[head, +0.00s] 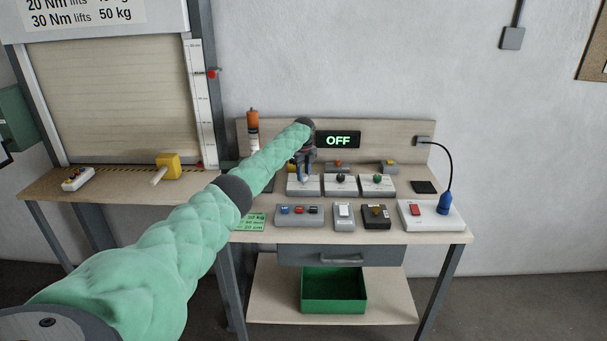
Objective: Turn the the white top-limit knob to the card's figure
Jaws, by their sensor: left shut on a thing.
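My left gripper (304,178) reaches down over the leftmost box (303,190) in the middle row of the bench. Its fingers are shut on the white knob on top of that box; the knob is mostly hidden between them. Beside it stand a box with a black knob (341,178) and a box with a green knob (377,178). A green card (250,221) lies at the bench's front left, partly beside my arm; its figure looks like 20 kg, but the print is small. My right gripper is out of view.
A display (338,140) on the back panel reads OFF. In front are a button box (299,222), a white switch (343,212), a dark box with a yellow knob (376,224) and a white unit with a blue plug (445,203).

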